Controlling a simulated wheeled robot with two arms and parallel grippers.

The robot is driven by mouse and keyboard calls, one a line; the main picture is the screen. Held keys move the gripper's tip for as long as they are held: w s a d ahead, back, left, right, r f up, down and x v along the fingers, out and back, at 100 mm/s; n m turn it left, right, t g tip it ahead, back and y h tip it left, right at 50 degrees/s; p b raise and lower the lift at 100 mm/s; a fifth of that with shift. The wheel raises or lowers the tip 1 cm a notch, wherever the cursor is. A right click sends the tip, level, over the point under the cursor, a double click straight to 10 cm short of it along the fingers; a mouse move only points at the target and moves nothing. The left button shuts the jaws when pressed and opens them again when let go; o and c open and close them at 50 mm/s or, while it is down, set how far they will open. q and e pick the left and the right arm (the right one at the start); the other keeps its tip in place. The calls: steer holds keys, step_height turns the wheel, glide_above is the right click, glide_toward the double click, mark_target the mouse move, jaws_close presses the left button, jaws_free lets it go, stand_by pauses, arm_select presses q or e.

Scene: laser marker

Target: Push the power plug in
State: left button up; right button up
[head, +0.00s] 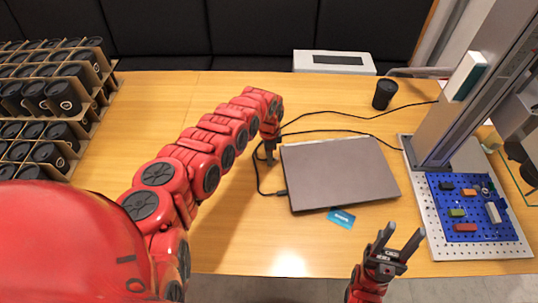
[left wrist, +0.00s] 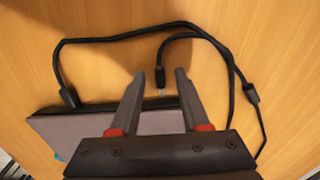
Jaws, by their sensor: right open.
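A black plug with a metal tip (left wrist: 160,78) lies by the edge of the closed grey laptop (head: 340,172), its tip pointing at that edge; the laptop also shows in the left wrist view (left wrist: 80,128). The metal tip is visible outside the laptop. A second black connector (head: 283,192) sits at the laptop's left edge; it also shows in the left wrist view (left wrist: 70,97). My left gripper (head: 270,156) is open above the laptop's upper left corner, with the plug between its fingertips in the left wrist view (left wrist: 159,74). My right gripper (head: 402,238) is open and empty at the front.
Black cables (head: 330,114) run across the wooden table (head: 230,225). A blue card (head: 341,218) lies below the laptop. The laser marker (head: 462,120) with its blue perforated plate (head: 448,200) stands right. A black cup (head: 384,95) stands behind; racks of black cups (head: 45,98) stand left.

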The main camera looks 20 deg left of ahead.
arm_select(q)
jaws_close()
stand_by(1.3)
